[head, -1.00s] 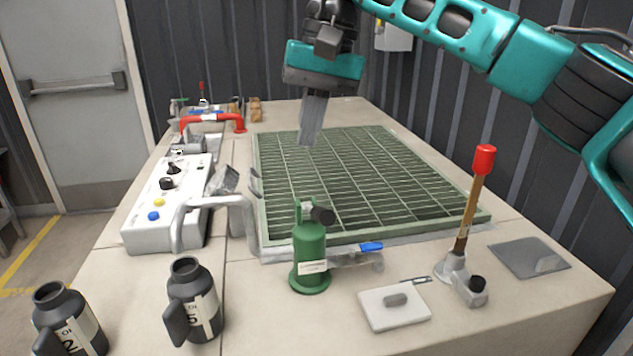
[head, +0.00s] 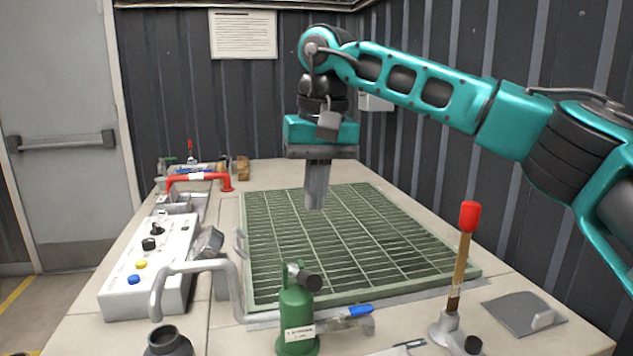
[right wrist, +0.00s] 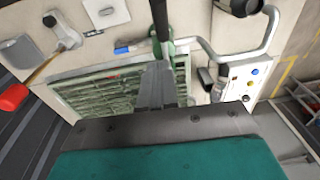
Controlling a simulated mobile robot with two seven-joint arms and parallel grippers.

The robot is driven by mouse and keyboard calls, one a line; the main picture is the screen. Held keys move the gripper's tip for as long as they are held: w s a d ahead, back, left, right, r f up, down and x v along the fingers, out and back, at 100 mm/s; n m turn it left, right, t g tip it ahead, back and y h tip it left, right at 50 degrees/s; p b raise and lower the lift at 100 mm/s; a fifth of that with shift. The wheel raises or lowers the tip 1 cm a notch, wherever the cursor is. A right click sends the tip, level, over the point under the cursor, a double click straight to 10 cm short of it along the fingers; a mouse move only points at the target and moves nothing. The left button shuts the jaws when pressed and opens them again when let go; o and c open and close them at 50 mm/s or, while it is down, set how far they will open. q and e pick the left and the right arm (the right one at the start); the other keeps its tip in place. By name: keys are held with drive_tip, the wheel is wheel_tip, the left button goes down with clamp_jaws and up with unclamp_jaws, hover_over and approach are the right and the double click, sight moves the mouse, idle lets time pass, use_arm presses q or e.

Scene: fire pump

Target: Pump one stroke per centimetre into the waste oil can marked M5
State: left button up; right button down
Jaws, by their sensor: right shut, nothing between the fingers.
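My right gripper (head: 315,207) is shut and empty. It points down above the green grating, and its closed fingers also show in the right wrist view (right wrist: 157,95). The green pump (head: 297,315) stands at the front edge of the grating, with a blue-handled valve (head: 361,310) to its right. The lever with a red grip (head: 469,218) stands upright in a grey base (head: 452,335) at the right. A dark can (head: 168,342) is cut off at the bottom edge; no marking on it shows now. My left gripper is not in view.
A white control box (head: 150,270) with knobs and buttons stands at the left beside a grey bent pipe (head: 195,266). A red pipe (head: 200,181) lies behind it. The green grating (head: 400,250) fills the table's middle. A grey plate (head: 520,313) lies at the right.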

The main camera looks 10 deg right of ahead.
hover_over(302, 275)
drive_tip(key=d, duration=0.2)
drive_tip(key=f, duration=0.7)
drive_tip(key=shift+w+a+f, duration=0.15)
drive_tip(key=shift+w+f, duration=0.1)
drive_tip(key=shift+w, duration=0.15)
drive_tip(key=shift+s+a+f, duration=0.1)
drive_tip(key=shift+s+f, duration=0.2)
drive_tip(key=shift+f, duration=0.15)
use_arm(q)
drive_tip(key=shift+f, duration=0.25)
use_arm(e)
drive_tip(key=shift+f, duration=0.1)
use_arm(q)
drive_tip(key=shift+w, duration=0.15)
